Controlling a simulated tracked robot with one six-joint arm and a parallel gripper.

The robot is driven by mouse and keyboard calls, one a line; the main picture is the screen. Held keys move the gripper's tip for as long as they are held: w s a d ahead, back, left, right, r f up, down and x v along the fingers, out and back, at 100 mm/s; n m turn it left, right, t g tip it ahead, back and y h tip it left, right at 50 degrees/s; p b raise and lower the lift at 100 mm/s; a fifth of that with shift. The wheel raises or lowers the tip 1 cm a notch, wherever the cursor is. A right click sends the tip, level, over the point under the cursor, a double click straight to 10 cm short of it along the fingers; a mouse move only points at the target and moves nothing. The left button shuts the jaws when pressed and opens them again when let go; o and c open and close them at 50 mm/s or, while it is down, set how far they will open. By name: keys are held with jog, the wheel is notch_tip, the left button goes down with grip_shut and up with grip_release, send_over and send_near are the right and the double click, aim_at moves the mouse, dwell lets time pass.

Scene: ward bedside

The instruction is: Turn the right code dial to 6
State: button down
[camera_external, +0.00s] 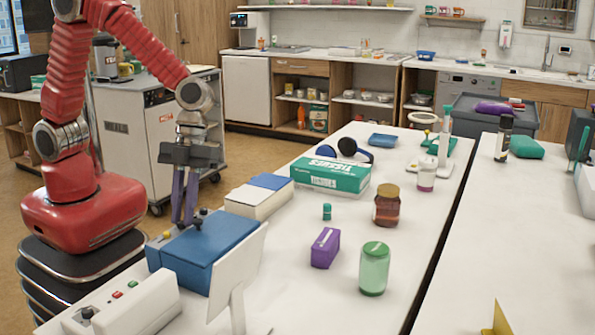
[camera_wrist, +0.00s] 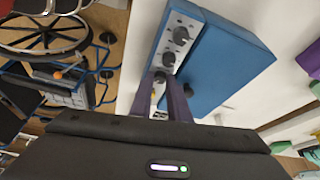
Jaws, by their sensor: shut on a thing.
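A blue box (camera_external: 215,250) sits at the near left end of the white table, with a pale panel (camera_wrist: 186,20) along one edge in the wrist view. Black dials stand in a row on the panel. One dial (camera_wrist: 181,35) and a second dial (camera_wrist: 168,59) are clear of my fingers. My gripper (camera_external: 183,223) points down at the panel, its purple fingers shut on another dial (camera_wrist: 160,77) of the row. My gripper (camera_wrist: 161,82) partly hides this dial in the wrist view. The dial numbers are too small to read.
A white tilted board (camera_external: 236,275) stands close in front of the box. A white device with buttons (camera_external: 128,305) lies to its left. A white-and-blue box (camera_external: 258,197), a tissue box (camera_external: 330,178) and a purple box (camera_external: 325,248) stand further along the table.

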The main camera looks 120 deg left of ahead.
jog(key=shift+w+a+m+g, duration=0.15)
jog(key=shift+m+g, duration=0.65)
jog(key=shift+m, duration=1.1)
jog(key=c, duration=2)
grip_release()
jog(key=shift+w, duration=0.1)
